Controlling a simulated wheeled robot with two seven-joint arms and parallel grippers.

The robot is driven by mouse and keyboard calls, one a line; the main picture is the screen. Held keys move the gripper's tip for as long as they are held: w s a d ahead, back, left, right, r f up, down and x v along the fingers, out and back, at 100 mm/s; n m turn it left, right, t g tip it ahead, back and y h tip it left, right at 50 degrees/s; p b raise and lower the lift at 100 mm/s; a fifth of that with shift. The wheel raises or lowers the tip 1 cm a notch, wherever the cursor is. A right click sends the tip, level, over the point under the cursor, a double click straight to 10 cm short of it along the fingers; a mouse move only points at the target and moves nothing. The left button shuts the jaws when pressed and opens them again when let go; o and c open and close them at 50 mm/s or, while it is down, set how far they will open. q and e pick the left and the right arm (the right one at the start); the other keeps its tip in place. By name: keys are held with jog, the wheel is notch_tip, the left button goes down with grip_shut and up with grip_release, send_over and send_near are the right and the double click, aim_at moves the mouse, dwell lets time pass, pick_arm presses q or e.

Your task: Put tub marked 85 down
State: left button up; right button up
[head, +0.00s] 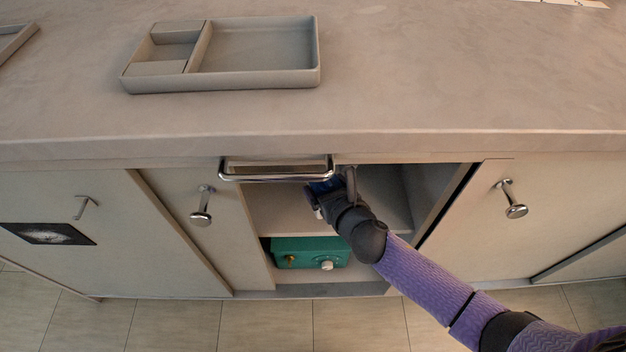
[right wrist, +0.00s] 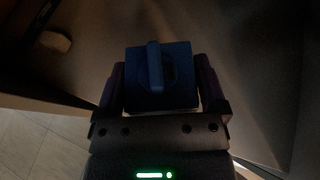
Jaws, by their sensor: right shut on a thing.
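My right gripper (head: 322,200) reaches into the open middle bay of the cabinet, just under the counter's edge. In the right wrist view its two fingers (right wrist: 160,95) are shut on the sides of a dark blue tub (right wrist: 160,98) with a raised bar on its face. A small part of the blue tub (head: 323,187) shows in the head view. No number is readable on it. Whether it touches the shelf (head: 280,217) cannot be told. My left gripper is not in view.
A green box with knobs (head: 310,245) stands in the bay below the shelf. A metal bar handle (head: 275,177) juts out above the bay. A divided tray (head: 255,82) lies on the counter (head: 440,80). The shelf's visible part is bare.

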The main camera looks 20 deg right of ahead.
jog(key=w, duration=0.2)
jog(key=w+b, duration=0.1)
jog(key=w, duration=0.1)
jog(key=shift+a+f, duration=0.25)
notch_tip(320, 180, down, 3)
jog(key=b, duration=0.3)
jog(key=shift+w+f, duration=0.1)
jog(key=shift+w, duration=0.05)
jog(key=shift+f+b, duration=0.2)
jog(key=shift+b, duration=0.2)
jog(key=shift+r, duration=0.35)
jog(key=shift+f, duration=0.2)
jog(key=o, duration=1.1)
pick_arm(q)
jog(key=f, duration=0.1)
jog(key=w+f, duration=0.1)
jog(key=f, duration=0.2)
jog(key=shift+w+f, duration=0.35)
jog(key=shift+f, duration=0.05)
pick_arm(e)
jog(key=shift+r, duration=0.1)
